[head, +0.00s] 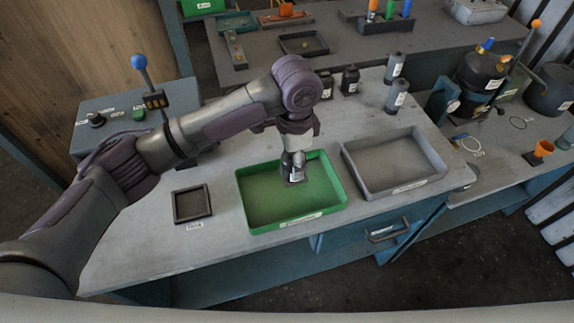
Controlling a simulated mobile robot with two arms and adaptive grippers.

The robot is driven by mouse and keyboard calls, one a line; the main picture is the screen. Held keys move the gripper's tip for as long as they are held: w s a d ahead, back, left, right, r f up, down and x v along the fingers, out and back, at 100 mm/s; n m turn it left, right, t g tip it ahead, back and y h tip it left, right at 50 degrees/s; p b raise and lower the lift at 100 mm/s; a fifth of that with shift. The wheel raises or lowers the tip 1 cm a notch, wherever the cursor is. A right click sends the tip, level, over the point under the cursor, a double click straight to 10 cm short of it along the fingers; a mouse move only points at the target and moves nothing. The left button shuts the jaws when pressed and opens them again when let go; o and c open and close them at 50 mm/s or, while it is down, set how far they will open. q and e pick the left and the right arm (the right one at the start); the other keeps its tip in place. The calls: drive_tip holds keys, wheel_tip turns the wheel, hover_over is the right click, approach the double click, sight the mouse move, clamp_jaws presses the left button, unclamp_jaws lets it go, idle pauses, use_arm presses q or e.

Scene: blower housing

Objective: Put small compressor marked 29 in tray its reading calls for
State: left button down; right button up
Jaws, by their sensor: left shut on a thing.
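My left gripper (294,156) points down over the back part of the green tray (266,226). It is shut on a small dark compressor (292,178), which shows just below the fingers with a pale patch on it. The compressor looks upright. I cannot tell whether it touches the tray floor, and no number on it is legible. The rest of the green tray is empty. A grey tray (436,158) stands to its right, empty, with a label on its front. My right gripper is not in view.
Two dark units (350,79) and two grey cylinders (396,96) stand behind the trays. A small black tray (190,219) lies left of the green one. A control box (97,119) and a blue-knobbed lever (139,62) stand at the left. The bench front is clear.

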sight(286, 170)
use_arm(q)
drive_tip(key=shift+w+a+f, duration=0.35)
drive_tip(key=shift+w+a, duration=0.1)
drive_tip(key=shift+a, duration=0.05)
drive_tip(key=shift+w+a+f, duration=0.3)
drive_tip(key=shift+a+f, duration=0.05)
wheel_tip(286, 170, down, 3)
drive_tip(key=shift+f+p, duration=0.1)
drive_tip(key=shift+p, duration=0.6)
drive_tip(key=shift+f, duration=0.4)
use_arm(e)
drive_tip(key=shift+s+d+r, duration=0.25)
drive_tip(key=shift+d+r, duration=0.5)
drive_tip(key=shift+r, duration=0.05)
use_arm(q)
drive_tip(key=c, duration=0.8)
unclamp_jaws()
drive_tip(key=shift+f, duration=0.2)
drive_tip(key=o, duration=0.4)
drive_tip(key=shift+o, duration=0.2)
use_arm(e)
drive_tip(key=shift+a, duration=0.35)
